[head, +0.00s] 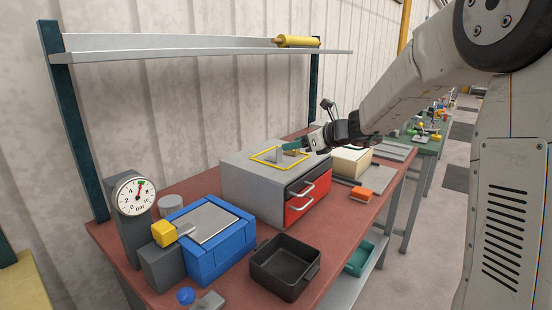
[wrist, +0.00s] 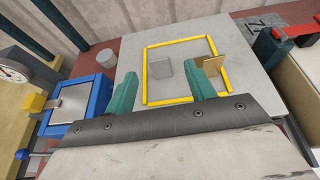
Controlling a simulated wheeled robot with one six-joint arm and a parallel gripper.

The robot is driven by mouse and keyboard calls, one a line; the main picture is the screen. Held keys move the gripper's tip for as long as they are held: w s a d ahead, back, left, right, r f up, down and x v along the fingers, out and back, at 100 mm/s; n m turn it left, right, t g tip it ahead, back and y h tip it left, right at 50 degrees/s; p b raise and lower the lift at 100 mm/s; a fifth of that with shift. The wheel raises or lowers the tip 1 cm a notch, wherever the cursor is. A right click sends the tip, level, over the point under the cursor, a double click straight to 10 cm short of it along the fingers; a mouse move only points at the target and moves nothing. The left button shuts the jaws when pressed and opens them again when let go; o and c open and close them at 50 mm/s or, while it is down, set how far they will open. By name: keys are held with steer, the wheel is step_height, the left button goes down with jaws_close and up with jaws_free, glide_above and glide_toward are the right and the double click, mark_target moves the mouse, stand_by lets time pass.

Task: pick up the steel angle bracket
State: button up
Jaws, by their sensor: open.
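The steel angle bracket, seen as a small grey upright plate (head: 279,155), is on top of the grey cabinet (head: 240,171), inside a yellow square outline (head: 262,160). In the wrist view the bracket (wrist: 161,71) shows between and beyond the teal fingers, inside the outline (wrist: 180,42). My gripper (head: 296,146) is open and empty, close above the cabinet top and beside the bracket. In the wrist view my gripper (wrist: 168,76) has its fingers spread wide. A tan angled piece (wrist: 211,63) is by the right finger, which partly covers it.
A blue box (head: 205,238) with a grey lid, a pressure gauge (head: 135,194) and a black tray (head: 285,266) stand to the left and front. The cabinet has red drawers (head: 307,196). An orange block (head: 361,194) lies to the right. A shelf (head: 200,56) runs above.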

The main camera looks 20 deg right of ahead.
mark_target(280, 148)
steer(key=x, duration=0.4)
steer(key=shift+w+a+f, duration=0.15)
steer(key=shift+a+f, duration=0.1)
steer(key=shift+f, duration=0.15)
steer(key=c, duration=1.1)
steer(key=shift+r, duration=0.15)
